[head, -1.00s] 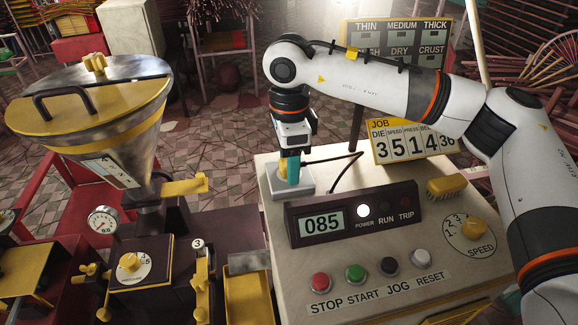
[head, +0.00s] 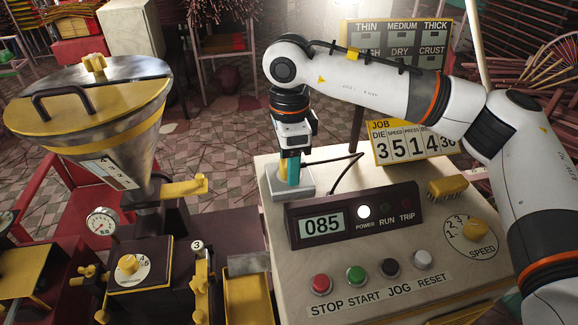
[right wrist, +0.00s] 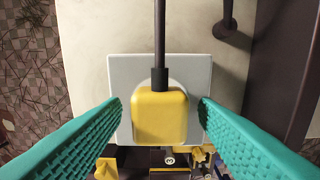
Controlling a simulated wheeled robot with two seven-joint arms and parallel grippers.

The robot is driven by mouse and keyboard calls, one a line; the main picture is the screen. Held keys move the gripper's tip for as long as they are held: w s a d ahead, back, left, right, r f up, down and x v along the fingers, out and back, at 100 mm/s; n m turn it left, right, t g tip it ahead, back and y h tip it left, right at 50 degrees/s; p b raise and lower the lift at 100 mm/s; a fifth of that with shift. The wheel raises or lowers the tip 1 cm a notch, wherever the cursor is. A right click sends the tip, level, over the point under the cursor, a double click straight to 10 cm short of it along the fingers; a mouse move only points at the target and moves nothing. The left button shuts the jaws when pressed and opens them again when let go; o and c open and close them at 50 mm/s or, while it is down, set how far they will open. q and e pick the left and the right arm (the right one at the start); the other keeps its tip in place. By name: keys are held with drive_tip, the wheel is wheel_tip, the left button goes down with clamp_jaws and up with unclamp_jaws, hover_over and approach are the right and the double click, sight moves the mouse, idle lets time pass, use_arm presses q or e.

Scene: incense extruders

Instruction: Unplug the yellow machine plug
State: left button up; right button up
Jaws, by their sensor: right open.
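The yellow plug (right wrist: 160,116) sits in the pale socket plate (right wrist: 196,72) in the right wrist view, with a dark cord (right wrist: 159,35) leaving it toward the top. My right gripper (right wrist: 160,112) is open, with one teal finger on each side of the plug and a gap to it on both sides. In the head view the right gripper (head: 289,176) points down over the socket plate (head: 299,185) at the back left of the control box. The plug (head: 283,170) is partly hidden there by the fingers. My left gripper is not in view.
The control box (head: 375,268) carries a display reading 085 (head: 322,224), a lit white power lamp, several buttons and a speed dial. The cord (head: 345,172) curves right behind the display. A yellow brush (head: 447,188) lies at right. The hopper machine (head: 120,120) stands at left.

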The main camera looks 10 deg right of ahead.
drive_tip(key=shift+c, duration=0.4)
clamp_jaws()
drive_tip(key=shift+r+p, duration=1.35)
drive_tip(key=shift+r, duration=1.7)
drive_tip(key=shift+w, duration=0.1)
